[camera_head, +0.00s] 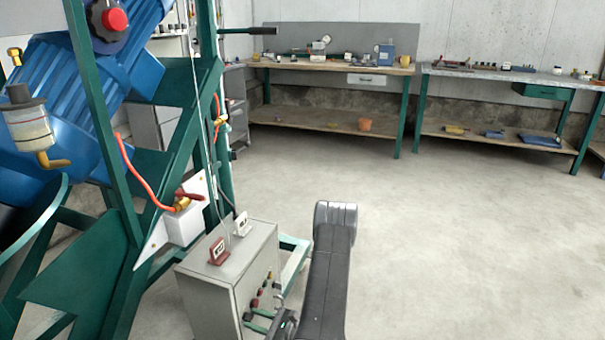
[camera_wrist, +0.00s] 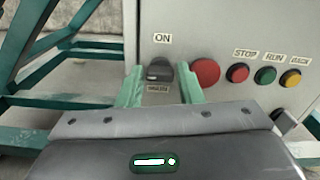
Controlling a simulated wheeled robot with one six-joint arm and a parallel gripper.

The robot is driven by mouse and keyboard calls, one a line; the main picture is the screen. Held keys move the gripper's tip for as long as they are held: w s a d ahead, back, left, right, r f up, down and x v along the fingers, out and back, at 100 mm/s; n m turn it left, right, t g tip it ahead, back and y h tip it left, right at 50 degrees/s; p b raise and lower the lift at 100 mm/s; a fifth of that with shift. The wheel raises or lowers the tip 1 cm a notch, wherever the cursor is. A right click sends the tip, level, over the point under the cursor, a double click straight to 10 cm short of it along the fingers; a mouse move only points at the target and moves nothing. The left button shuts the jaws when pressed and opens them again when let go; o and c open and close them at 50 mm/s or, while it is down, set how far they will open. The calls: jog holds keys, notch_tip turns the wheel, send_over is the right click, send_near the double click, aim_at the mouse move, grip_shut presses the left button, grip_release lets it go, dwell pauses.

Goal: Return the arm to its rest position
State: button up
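My arm (camera_head: 328,275) reaches down at the bottom centre of the head view, beside the grey control box (camera_head: 205,285). In the wrist view my gripper (camera_wrist: 161,80) has two pale green fingers that stand apart, with nothing visibly clamped. A dark rotary switch (camera_wrist: 159,69) under an "ON" label shows between the fingertips on the box face (camera_wrist: 215,30). Narrow gaps seem to show on both sides of it; whether a finger touches it I cannot tell.
A red button (camera_wrist: 205,72) and smaller stop, run and back buttons sit right of the switch. A green frame (camera_head: 125,240) with a blue motor (camera_head: 75,95) stands at left. Workbenches (camera_head: 330,67) line the back wall. The floor (camera_head: 470,230) at right is clear.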

jog(key=shift+m+p, duration=0.6)
jog(key=shift+m, duration=0.3)
